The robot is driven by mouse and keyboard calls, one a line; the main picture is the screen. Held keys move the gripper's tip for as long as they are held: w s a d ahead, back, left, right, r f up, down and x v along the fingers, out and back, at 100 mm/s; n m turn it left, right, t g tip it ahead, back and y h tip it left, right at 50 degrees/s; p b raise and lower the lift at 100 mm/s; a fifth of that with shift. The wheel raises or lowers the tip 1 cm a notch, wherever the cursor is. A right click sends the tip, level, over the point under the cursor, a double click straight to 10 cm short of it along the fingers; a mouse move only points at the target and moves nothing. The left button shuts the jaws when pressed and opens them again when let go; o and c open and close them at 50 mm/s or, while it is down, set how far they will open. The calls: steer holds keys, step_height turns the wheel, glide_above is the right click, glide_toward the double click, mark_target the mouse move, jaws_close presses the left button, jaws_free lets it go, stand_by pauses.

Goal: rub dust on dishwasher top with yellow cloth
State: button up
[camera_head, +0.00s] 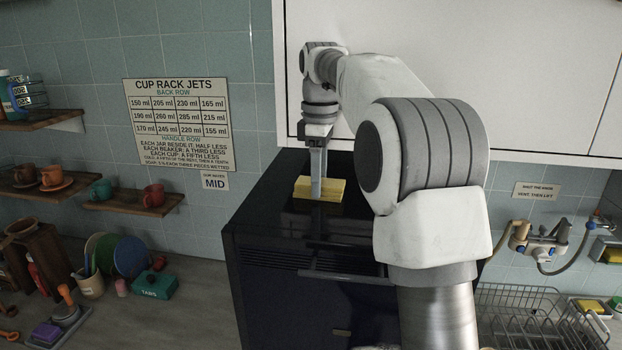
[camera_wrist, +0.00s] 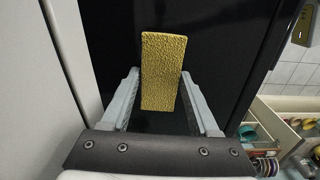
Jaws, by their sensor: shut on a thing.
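A folded yellow cloth (camera_head: 331,187) lies at the top of the black dishwasher (camera_head: 262,215), near its back left part. My gripper (camera_head: 318,192) points straight down and is shut on the yellow cloth. In the wrist view the cloth (camera_wrist: 163,75) sits between the two grey fingers (camera_wrist: 160,100), with the dark dishwasher top (camera_wrist: 110,35) beneath it. I cannot make out dust on the dark surface. My arm hides the right part of the dishwasher top in the head view.
White cabinets (camera_head: 450,70) hang close above and behind my arm. A wall shelf with cups (camera_head: 153,195) and a green tabs box (camera_head: 155,286) are at the left. A wire dish rack (camera_head: 535,318) stands at the right.

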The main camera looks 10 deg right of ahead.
mark_target(350, 197)
steer(key=shift+s+d, duration=0.4)
steer(key=shift+d, duration=0.6)
steer(key=shift+s+d, duration=0.4)
steer(key=shift+d, duration=0.55)
steer(key=shift+s+d, duration=0.4)
steer(key=shift+d, duration=0.6)
steer(key=shift+s+d+f, duration=0.1)
steer(key=shift+s+d, duration=0.25)
steer(key=shift+d, duration=0.5)
steer(key=shift+s+d, duration=0.35)
steer(key=shift+d, duration=0.45)
steer(key=shift+w+a, duration=0.8)
steer(key=shift+a, duration=1.05)
steer(key=shift+w+a, duration=0.75)
steer(key=shift+a, duration=1.1)
steer(key=shift+w+a, duration=0.8)
steer(key=shift+a, duration=1.05)
steer(key=shift+r, duration=3.15)
steer(key=shift+r, duration=0.15)
